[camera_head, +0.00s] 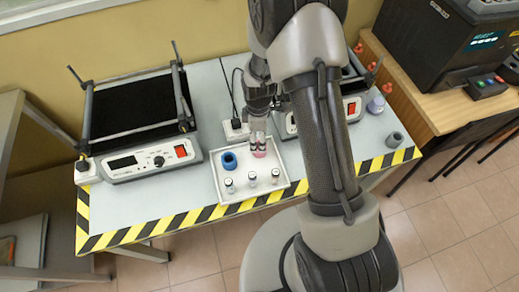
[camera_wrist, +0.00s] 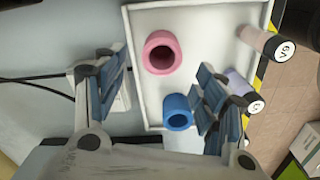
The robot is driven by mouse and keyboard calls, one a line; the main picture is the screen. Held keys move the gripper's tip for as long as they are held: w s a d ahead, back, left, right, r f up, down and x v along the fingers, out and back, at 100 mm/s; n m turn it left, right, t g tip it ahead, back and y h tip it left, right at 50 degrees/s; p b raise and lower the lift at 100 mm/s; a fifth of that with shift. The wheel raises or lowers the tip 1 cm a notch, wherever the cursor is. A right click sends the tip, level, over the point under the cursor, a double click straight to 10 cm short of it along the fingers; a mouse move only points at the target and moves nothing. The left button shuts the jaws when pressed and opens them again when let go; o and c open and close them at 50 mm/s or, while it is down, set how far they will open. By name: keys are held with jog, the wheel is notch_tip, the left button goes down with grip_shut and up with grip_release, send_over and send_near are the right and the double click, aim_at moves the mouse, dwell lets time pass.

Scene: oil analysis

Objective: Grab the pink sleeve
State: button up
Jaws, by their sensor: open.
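The pink sleeve (camera_head: 260,154) stands in a white tray (camera_head: 240,205), near its back edge. In the wrist view the pink sleeve (camera_wrist: 153,62) is a short, thick-walled ring with an open hole. My gripper (camera_head: 257,133) is over the sleeve in the head view and partly hides it. In the wrist view my gripper (camera_wrist: 160,85) is open, with one finger left of the sleeves and one to the right. Nothing is held between the fingers. I cannot tell the exact height of the fingertips above the sleeve.
A blue sleeve (camera_head: 229,161) stands beside the pink one; it also shows in the wrist view (camera_wrist: 178,112). Three capped vials (camera_head: 252,179) line the tray's front. A heater device (camera_head: 150,160) stands left.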

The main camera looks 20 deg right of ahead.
notch_tip(320, 180, down, 5)
jog(key=shift+s+d+b, duration=0.1)
jog(key=shift+d+b, duration=0.05)
jog(key=shift+b, duration=0.85)
jog(key=shift+r, duration=0.1)
jog(key=shift+c, duration=0.2)
jog(key=c, duration=0.8)
